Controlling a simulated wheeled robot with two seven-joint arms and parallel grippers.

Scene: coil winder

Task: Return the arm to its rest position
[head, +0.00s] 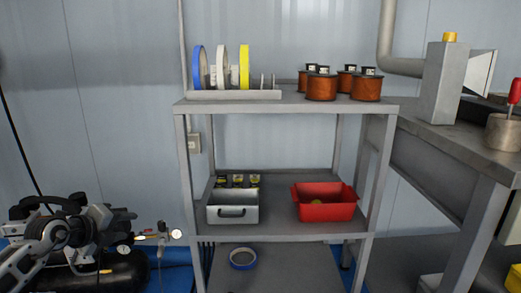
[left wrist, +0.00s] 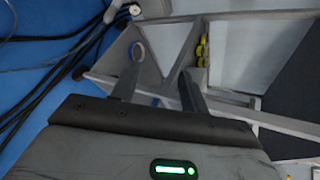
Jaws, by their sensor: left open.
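My left arm (head: 50,240) comes in from the lower left of the head view, left of the shelf rack and in front of the black tank. In the left wrist view my left gripper (left wrist: 158,71) has its two dark fingers spread apart with nothing between them. Its fingertips are hard to make out in the head view. My right gripper is not in view.
A grey rack (head: 290,105) holds coloured spools (head: 243,68), copper coils (head: 321,86), a grey drawer box (head: 233,208) and a red bin (head: 325,207). A blue ring (head: 243,259) lies below. A black tank (head: 120,271) and workbench (head: 455,142) flank it.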

